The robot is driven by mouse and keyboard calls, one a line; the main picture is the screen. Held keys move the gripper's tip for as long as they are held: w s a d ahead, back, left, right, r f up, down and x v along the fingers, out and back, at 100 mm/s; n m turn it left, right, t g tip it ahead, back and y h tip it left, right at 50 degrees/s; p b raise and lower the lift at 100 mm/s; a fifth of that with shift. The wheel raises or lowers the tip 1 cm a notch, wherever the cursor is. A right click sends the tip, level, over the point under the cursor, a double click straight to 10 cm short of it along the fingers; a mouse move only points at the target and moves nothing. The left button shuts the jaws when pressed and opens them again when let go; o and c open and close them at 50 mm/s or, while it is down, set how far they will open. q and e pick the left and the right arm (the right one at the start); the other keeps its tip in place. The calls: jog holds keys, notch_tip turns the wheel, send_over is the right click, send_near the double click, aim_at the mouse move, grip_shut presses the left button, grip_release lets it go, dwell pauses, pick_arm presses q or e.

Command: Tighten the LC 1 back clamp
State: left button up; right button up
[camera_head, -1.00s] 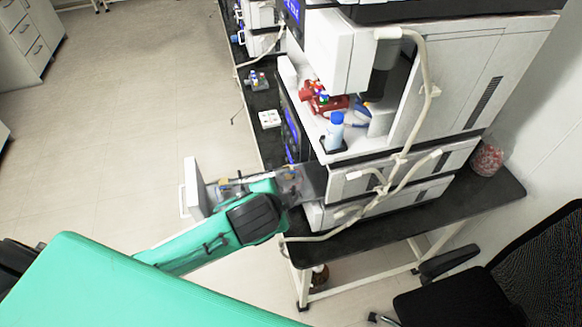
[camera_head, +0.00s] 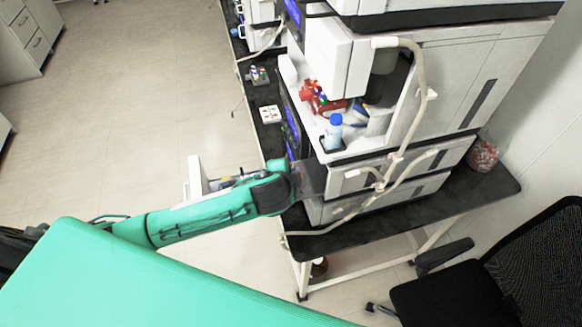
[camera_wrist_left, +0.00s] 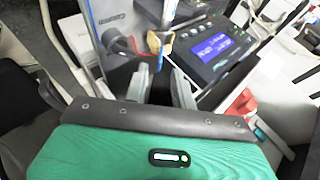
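My left arm reaches in from the left in the head view, with its left gripper (camera_head: 308,180) at the front corner of the stacked instruments. Just beyond the fingertips is a small brass-yellow fitting with a blue part (camera_wrist_left: 158,43), perhaps the clamp; I cannot tell for certain. A dark knob-like part with red (camera_wrist_left: 118,44) is to its left, on a grey panel. The right gripper is in neither view.
The instrument stack (camera_head: 398,170) stands on a black bench (camera_head: 420,213), with pale tubes running down its side. A blue-capped bottle (camera_head: 334,132) sits on a ledge. A lit control panel (camera_wrist_left: 212,48) is close right of the fingers. A black chair (camera_head: 530,275) stands at the lower right.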

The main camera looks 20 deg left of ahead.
pick_arm(q)
jog(key=shift+p+x, duration=0.45)
jog(key=shift+x, duration=1.45)
grip_shut()
